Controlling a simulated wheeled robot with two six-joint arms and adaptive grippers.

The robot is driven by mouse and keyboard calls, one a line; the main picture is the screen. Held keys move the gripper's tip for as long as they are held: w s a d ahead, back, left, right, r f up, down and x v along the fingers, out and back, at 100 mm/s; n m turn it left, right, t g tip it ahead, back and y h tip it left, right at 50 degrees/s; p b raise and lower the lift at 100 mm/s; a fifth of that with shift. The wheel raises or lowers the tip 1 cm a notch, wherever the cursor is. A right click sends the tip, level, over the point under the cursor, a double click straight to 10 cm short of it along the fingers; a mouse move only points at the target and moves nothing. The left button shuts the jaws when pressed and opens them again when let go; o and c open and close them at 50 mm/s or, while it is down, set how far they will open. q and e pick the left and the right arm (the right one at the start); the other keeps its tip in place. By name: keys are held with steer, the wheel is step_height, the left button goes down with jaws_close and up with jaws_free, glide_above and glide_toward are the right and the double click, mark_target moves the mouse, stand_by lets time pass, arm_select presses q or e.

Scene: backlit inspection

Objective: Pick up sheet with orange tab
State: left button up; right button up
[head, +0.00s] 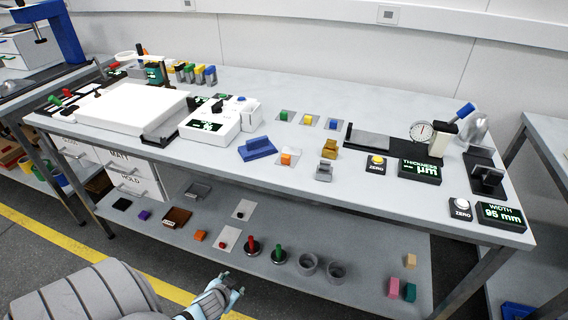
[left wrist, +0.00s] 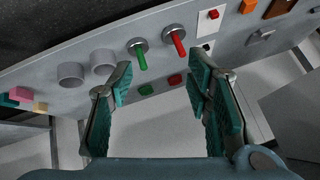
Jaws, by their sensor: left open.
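The grey square sheet with an orange block-like tab (head: 288,158) lies on the upper bench top, right of the blue block. My left gripper (head: 232,284) is low in front of the bench, by the lower shelf, well apart from that sheet. In the left wrist view its two teal-padded fingers (left wrist: 163,105) are spread with nothing between them. The orange-tabbed sheet cannot be made out in the left wrist view. My right gripper is not in view.
A blue block (head: 257,148) and a brass-coloured block (head: 329,148) flank the orange-tabbed sheet. The lower shelf (head: 340,240) holds red and green handled tools, grey cups and blocks.

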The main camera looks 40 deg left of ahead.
arm_select(q)
steer(key=w+a+r+t+y+b, duration=0.15)
steer(key=w+r+t, duration=0.25)
steer(key=w+r, duration=0.55)
steer(key=n+t+b, duration=0.3)
steer(key=t+b, duration=0.2)
steer(key=t, duration=0.1)
glide_toward(285, 158)
steer(key=shift+t, duration=0.3)
steer(key=x, duration=0.2)
steer(key=b+x, duration=0.1)
steer(key=x, duration=0.1)
steer(key=shift+a, duration=0.35)
steer(key=x, duration=0.3)
steer(key=b+x, duration=0.1)
steer(key=x, duration=0.1)
steer(key=shift+w+d+f, duration=0.2)
steer(key=shift+w+f, duration=0.1)
steer(key=shift+w, duration=0.1)
steer(key=shift+s+r, duration=0.1)
steer(key=shift+c, duration=0.6)
steer(key=c, duration=0.9)
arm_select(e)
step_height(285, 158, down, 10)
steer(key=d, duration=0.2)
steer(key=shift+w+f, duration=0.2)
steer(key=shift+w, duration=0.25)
